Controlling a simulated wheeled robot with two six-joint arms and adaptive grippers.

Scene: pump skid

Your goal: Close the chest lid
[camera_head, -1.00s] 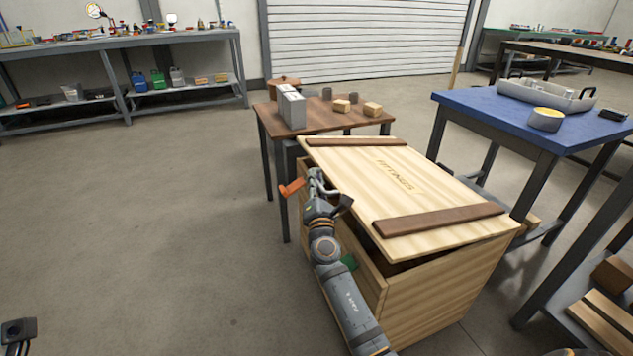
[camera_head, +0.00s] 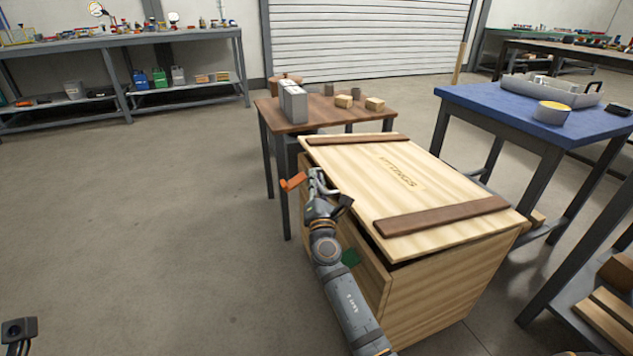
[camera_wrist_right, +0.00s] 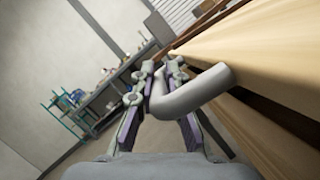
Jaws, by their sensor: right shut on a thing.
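The wooden chest (camera_head: 450,295) stands in the middle of the head view. Its lid (camera_head: 400,175), marked FITTINGS and crossed by two dark battens, is tilted slightly open, with a narrow dark gap above the box's near side. My right gripper (camera_head: 318,183) is at the lid's left edge, shut on the grey bent handle. The handle (camera_wrist_right: 195,92) lies between the fingers of my right gripper (camera_wrist_right: 158,85) in the right wrist view, beside the lid's edge. My left gripper is not in view; a dark part of me shows at the lower left corner.
A brown table (camera_head: 267,115) with grey boxes and small blocks stands behind the chest. A blue-topped table (camera_head: 500,112) stands at the right, close to the chest. An orange piece (camera_head: 293,182) is beside my right gripper. The floor at the left is clear.

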